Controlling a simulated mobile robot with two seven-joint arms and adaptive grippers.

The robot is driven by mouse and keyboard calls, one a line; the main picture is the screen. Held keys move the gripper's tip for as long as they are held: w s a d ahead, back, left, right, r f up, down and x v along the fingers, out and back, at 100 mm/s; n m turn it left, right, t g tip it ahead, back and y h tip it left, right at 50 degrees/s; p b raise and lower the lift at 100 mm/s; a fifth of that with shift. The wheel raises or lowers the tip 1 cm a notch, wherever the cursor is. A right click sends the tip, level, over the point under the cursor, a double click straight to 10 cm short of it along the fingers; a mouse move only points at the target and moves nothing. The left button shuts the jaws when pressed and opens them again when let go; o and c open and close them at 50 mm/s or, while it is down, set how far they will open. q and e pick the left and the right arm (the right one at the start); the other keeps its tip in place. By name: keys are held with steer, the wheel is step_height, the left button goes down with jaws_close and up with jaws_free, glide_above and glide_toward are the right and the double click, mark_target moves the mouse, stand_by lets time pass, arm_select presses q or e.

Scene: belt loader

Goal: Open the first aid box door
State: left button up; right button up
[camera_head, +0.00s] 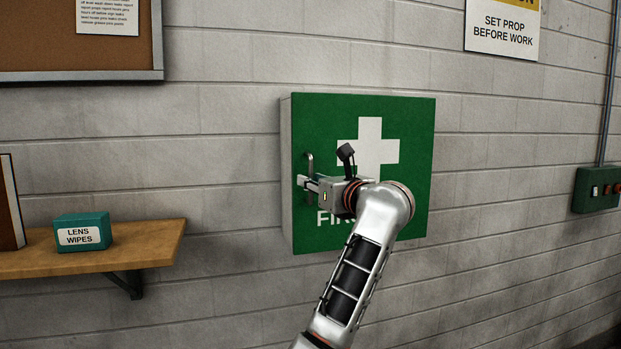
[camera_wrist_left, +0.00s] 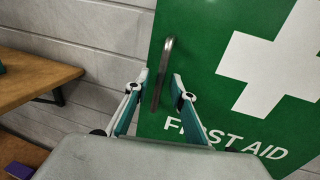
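The green first aid box (camera_head: 408,122) with a white cross is mounted on the wall, and its door is shut. Its front also fills the right of the left wrist view (camera_wrist_left: 205,50). A grey vertical bar handle (camera_head: 309,160) is near the door's left edge; it also shows in the left wrist view (camera_wrist_left: 166,58). My left gripper (camera_head: 306,183) is at the handle. Its two fingers (camera_wrist_left: 161,84) are apart, with the handle's lower part between them. Contact with the handle cannot be told. My left wrist covers part of the lettering. My right gripper is not in view.
A wooden shelf (camera_head: 150,250) with a teal lens wipes box (camera_head: 82,232) juts from the wall at the left. A cork board (camera_head: 60,45) hangs above it. A switch box (camera_head: 597,190) is at the far right. The wall around the first aid box is clear.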

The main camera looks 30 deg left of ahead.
arm_select(q)
steer(key=shift+w+a, duration=0.35)
steer(key=shift+a, duration=0.3)
jaws_close()
steer(key=shift+d, duration=0.1)
